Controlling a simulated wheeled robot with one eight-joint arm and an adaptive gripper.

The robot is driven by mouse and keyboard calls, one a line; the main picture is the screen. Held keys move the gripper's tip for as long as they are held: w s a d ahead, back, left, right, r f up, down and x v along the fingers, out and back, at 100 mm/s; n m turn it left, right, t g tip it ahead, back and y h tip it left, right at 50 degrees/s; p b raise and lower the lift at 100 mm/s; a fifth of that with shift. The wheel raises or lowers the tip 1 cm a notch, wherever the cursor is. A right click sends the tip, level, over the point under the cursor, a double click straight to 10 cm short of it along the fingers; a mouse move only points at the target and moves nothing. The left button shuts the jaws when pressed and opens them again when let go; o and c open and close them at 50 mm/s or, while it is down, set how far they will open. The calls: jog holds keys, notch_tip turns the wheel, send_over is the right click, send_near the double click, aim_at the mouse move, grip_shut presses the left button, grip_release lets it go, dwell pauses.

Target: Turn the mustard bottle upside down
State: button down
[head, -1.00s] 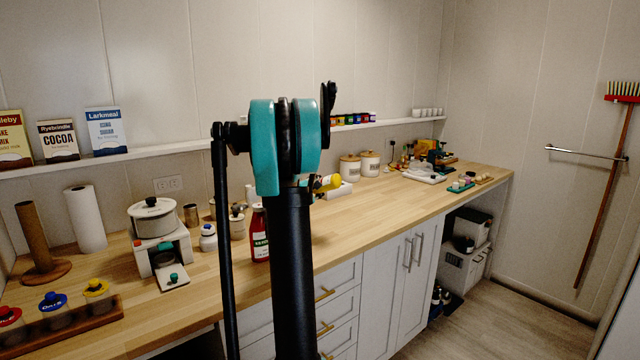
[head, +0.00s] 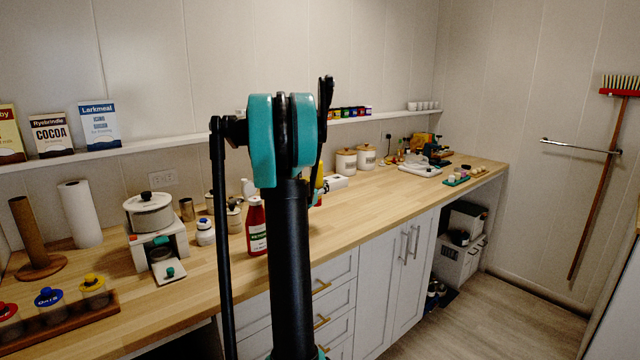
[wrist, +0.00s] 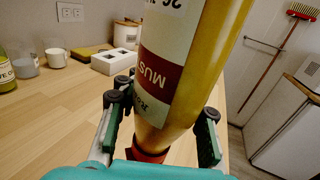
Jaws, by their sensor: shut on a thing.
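The mustard bottle (wrist: 185,75) is yellow with a cream and dark red label. In the wrist view it stands between my gripper's fingers (wrist: 165,112), tilted, with its red cap (wrist: 148,155) at the bottom and its body rising out of the top of the picture. The label lettering looks inverted. My gripper is shut on the bottle. In the head view my arm hides most of the bottle; only a yellow sliver (head: 319,183) shows, with red below it. I cannot tell whether the cap touches the counter.
The wooden counter (head: 375,205) is clear to the right of the arm. A red ketchup bottle (head: 257,228) stands left of it. A white box (wrist: 114,61) and lidded canisters (head: 346,161) stand behind. A shelf (head: 170,140) runs along the wall.

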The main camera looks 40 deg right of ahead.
jog(key=shift+f, duration=4.6)
jog(key=shift+f, duration=0.4)
jog(key=c, duration=0.9)
grip_release()
jog(key=shift+o, duration=0.2)
jog(key=v, duration=1.2)
